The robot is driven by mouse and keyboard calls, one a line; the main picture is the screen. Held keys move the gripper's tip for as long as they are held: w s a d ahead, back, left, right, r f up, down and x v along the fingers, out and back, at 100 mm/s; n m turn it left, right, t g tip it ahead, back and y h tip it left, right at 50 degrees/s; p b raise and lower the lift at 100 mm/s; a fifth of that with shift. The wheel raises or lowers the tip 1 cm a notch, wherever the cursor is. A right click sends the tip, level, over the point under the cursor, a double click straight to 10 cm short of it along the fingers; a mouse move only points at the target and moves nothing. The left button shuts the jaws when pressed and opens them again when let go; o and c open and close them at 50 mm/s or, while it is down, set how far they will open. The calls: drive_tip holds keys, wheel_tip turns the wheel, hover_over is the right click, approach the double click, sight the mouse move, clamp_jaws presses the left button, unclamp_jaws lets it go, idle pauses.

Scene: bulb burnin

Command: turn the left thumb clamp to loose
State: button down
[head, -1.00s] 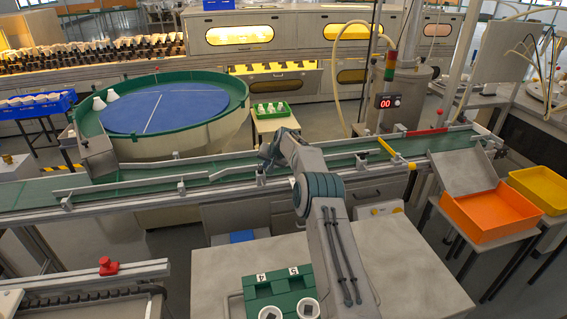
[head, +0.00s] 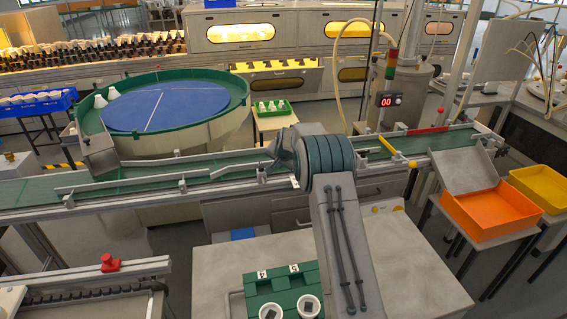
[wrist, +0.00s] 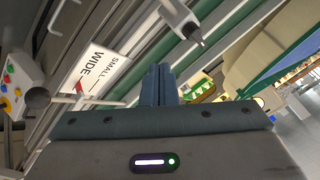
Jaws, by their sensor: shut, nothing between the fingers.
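My gripper (wrist: 160,84) shows in the wrist view with its two dark fingers pressed together and nothing between them. Ahead of it and up to the right, a grey block with a dark-tipped pin (wrist: 182,18) sits by the green belt; it may be a clamp, but I cannot tell if it is the left thumb clamp. In the head view small rail brackets (head: 182,187) stand along the conveyor (head: 130,186), and my arm hides the fingers.
A white SMALL/WIDE plate (wrist: 98,68) with a red pointer (wrist: 79,87) is close left of the fingers. A panel with coloured buttons (wrist: 10,85) is farther left. A green bulb rack (head: 282,287) stands on the front table. An orange bin (head: 490,212) is at right.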

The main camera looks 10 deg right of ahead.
drive_tip(key=s+a+r+n+g, duration=0.1)
drive_tip(key=s+r, duration=0.6)
drive_tip(key=s, duration=0.3)
drive_tip(key=s+a+r+n+g, duration=0.1)
drive_tip(key=s+a+r+n, duration=0.1)
drive_tip(key=s+r, duration=0.65)
drive_tip(key=s+n+g+p, duration=0.1)
drive_tip(key=s+n, duration=0.3)
drive_tip(key=s, duration=3.1)
drive_tip(key=shift+a+n+g+h, duration=0.3)
drive_tip(key=shift+a+g+h, duration=0.1)
drive_tip(key=shift+g, duration=0.4)
drive_tip(key=c, duration=2.1)
unclamp_jaws()
drive_tip(key=shift+c, duration=0.2)
